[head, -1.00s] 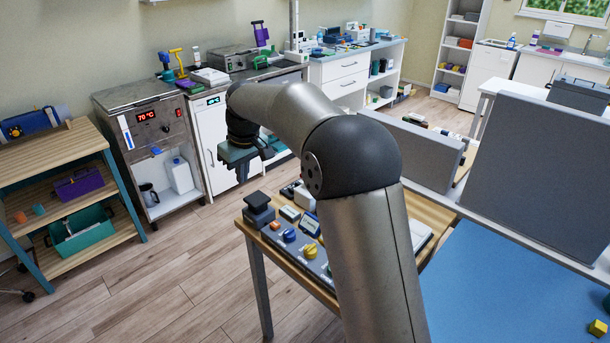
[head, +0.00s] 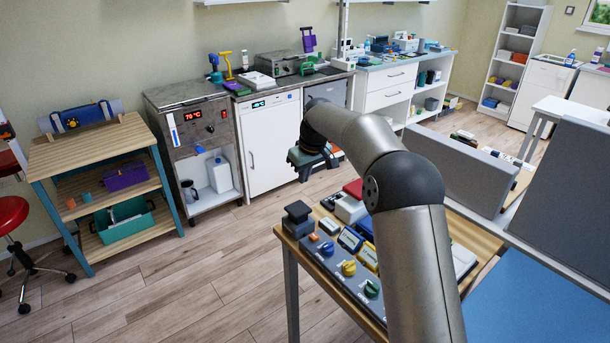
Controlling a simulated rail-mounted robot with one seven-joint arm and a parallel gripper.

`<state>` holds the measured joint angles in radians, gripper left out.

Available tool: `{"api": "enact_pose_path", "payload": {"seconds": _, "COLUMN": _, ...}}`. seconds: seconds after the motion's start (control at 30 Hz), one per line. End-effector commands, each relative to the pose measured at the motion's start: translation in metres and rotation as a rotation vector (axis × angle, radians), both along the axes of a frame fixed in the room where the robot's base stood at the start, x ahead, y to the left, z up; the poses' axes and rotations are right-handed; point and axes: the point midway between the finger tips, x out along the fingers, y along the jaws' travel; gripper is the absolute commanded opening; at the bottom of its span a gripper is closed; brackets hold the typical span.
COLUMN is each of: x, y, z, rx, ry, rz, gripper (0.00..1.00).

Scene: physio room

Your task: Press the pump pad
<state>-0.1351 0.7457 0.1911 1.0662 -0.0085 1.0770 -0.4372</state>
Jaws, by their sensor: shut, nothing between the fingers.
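My gripper (head: 304,177) is shut and empty, pointing down. It shows just above the pad in the picture, apart from it; how far behind or above it is, I cannot tell. The pad's top is in view and unobstructed.
A grey control panel (head: 328,262) with coloured knobs lies along the table's front edge (head: 283,238). Small boxes and a red item (head: 353,188) sit behind it. A grey divider (head: 455,168) stands to the right. The floor left of the table is clear.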

Motion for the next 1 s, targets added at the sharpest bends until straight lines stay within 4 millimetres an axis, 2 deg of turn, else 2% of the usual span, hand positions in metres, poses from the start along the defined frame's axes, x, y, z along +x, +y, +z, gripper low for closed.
{"api": "enact_pose_path", "payload": {"seconds": 0.3, "x": 0.014, "y": 0.012, "z": -0.066, "rx": -0.001, "ry": 0.004, "rz": 0.000, "gripper": 0.00}}
{"api": "enact_pose_path", "payload": {"seconds": 0.5, "x": 0.014, "y": 0.012, "z": -0.093, "rx": -0.001, "ry": 0.003, "rz": -0.001, "gripper": 0.00}}
{"api": "enact_pose_path", "payload": {"seconds": 0.7, "x": 0.015, "y": 0.012, "z": -0.104, "rx": -0.001, "ry": -0.001, "rz": 0.000, "gripper": 0.00}}
{"api": "enact_pose_path", "payload": {"seconds": 1.0, "x": 0.015, "y": 0.012, "z": -0.105, "rx": -0.001, "ry": -0.001, "rz": 0.000, "gripper": 0.00}}
